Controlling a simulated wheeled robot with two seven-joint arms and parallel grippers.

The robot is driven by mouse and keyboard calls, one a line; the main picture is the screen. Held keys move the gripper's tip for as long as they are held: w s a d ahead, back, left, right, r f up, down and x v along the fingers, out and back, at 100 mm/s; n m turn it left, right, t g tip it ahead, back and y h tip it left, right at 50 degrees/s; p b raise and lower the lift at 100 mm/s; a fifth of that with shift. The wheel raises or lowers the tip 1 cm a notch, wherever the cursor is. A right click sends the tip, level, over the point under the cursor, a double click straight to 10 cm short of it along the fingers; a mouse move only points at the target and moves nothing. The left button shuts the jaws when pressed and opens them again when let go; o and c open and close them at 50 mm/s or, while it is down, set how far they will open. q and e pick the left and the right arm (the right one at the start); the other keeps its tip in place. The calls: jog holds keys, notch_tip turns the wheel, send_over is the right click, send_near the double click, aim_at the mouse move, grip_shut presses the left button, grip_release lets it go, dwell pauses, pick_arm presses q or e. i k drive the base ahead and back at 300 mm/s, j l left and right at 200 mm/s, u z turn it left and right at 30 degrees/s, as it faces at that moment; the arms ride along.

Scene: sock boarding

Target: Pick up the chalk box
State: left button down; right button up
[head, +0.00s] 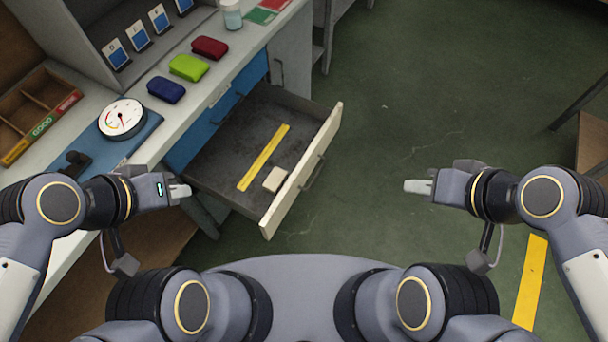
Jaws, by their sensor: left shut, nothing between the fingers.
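A small cream box (272,180), which fits the chalk box, lies in the open drawer (222,165) near its front panel. No label on it can be read. My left gripper (181,191) is shut and empty, to the left of the drawer by the bench's front edge, apart from the box. My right gripper (418,186) is out over the floor, to the right of the drawer. Its fingers look together, with nothing seen between them.
A yellow ruler (263,157) lies in the drawer beside the box. The drawer's raised front panel (301,172) stands right of the box. The bench holds a round dial gauge (122,119), blue, green and red pouches, and a wooden tray (37,106).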

aim_at(272, 185)
jog(key=i+l+u, duration=0.1)
jog(key=u, duration=0.35)
jog(key=i+l+u, duration=0.2)
jog(key=u, duration=0.25)
jog(key=i+l+u, duration=0.2)
jog(key=u, duration=0.25)
